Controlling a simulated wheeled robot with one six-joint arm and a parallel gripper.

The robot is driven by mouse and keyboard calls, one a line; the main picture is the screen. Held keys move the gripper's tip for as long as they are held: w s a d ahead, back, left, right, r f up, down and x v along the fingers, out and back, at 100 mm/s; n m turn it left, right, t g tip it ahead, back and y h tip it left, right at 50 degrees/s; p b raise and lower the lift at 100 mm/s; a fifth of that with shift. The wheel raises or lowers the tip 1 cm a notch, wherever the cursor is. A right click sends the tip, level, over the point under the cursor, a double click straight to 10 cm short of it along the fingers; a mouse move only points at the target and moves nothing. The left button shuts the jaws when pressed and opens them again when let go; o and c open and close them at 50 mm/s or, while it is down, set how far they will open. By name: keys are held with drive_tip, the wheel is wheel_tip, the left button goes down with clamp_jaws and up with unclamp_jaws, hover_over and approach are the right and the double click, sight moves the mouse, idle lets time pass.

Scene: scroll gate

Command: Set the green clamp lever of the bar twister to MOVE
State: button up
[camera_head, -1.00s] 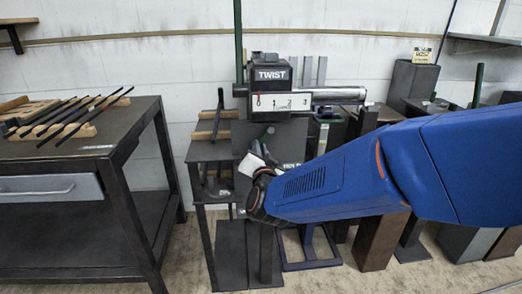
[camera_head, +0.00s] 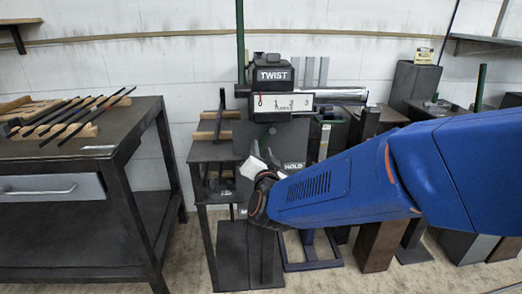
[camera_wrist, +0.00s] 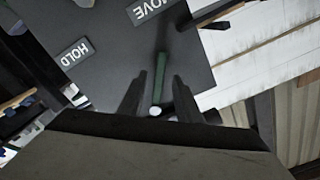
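The bar twister (camera_head: 273,75) stands in the middle of the head view, with a TWIST label and a 0–3 scale; a red pointer is near 0. Its dark clamp panel carries a HOLD label (camera_head: 293,166). In the wrist view the HOLD label (camera_wrist: 75,53) is at left and the MOVE label (camera_wrist: 152,10) at top. The green clamp lever (camera_wrist: 160,75) lies between my gripper's (camera_wrist: 158,95) two dark fingers, its pale end near the palm. Gaps show beside the lever, so the fingers look open around it. In the head view my gripper (camera_head: 259,165) is at the panel.
A dark workbench (camera_head: 75,140) with several rods on wooden racks stands at left. A small dark stand (camera_head: 210,150) is just left of the twister. Dark posts and blocks (camera_head: 380,240) crowd the right. Floor shows between bench and twister.

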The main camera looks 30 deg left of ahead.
drive_tip(key=v, duration=1.6)
drive_tip(key=shift+d, duration=0.15)
drive_tip(key=w+d+n+g+h, duration=0.1)
drive_tip(key=w+d+g, duration=0.25)
drive_tip(key=d, duration=0.85)
drive_tip(key=w+d+n+g+h, duration=0.15)
drive_tip(key=w+d, duration=0.25)
drive_tip(key=d, duration=0.8)
drive_tip(key=s+d+f+g+h, duration=0.2)
drive_tip(key=s+d, duration=0.4)
drive_tip(key=d, duration=0.3)
drive_tip(key=s+d+f+m+g+h, duration=0.1)
drive_tip(key=s+d+f+h, duration=0.1)
drive_tip(key=s+d, duration=0.4)
drive_tip(key=s+d+f+g+h, duration=0.2)
drive_tip(key=s+d+f, duration=0.2)
drive_tip(key=d, duration=0.9)
drive_tip(key=shift+s+d+m+g+h, duration=0.3)
drive_tip(key=shift+s+m+h, duration=0.05)
drive_tip(key=shift+s, duration=0.7)
